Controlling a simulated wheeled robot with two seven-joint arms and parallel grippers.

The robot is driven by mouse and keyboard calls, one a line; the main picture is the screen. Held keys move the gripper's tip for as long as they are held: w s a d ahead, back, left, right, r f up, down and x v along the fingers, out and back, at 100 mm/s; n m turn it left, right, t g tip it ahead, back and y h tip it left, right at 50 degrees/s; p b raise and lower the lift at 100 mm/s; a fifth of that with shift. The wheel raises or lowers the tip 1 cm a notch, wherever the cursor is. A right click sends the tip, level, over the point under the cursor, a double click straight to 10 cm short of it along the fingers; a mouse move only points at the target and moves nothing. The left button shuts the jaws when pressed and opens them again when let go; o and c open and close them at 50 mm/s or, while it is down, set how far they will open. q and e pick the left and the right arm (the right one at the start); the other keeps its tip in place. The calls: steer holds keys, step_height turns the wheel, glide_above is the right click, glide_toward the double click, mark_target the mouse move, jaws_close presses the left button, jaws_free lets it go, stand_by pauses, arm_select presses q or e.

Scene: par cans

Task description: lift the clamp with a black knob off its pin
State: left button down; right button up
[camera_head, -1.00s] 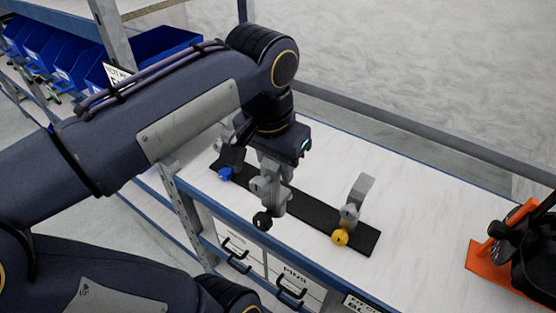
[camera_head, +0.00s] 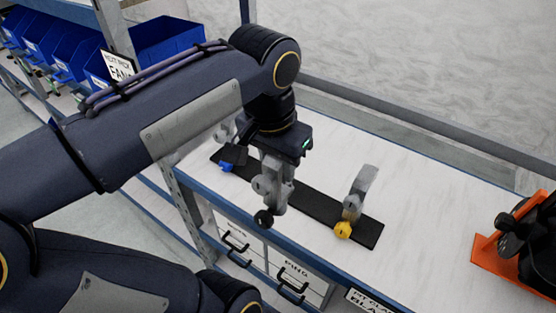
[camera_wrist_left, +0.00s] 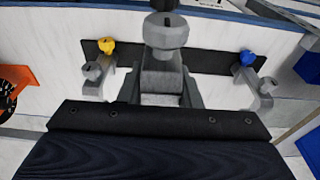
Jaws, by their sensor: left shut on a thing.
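The clamp with the black knob (camera_head: 264,218) is at the middle of a dark strip (camera_head: 313,205) on the white bench. My left gripper (camera_head: 275,169) comes from above and is shut on the clamp's grey body. In the left wrist view the clamp (camera_wrist_left: 164,33) stands between the fingers (camera_wrist_left: 162,88), its knob at the top edge. The pin is hidden, so I cannot tell whether the clamp is seated or raised. My right gripper is not in view.
A clamp with a yellow knob (camera_head: 343,230) stands to the right on the strip, and one with a blue knob (camera_head: 226,167) to the left. An orange stand (camera_head: 488,252) holding a black part is at the far right. Blue bins (camera_head: 165,40) are at the back left.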

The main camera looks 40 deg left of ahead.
arm_select(q)
steer(key=shift+f+b, duration=2.2)
steer(key=shift+f, duration=0.7)
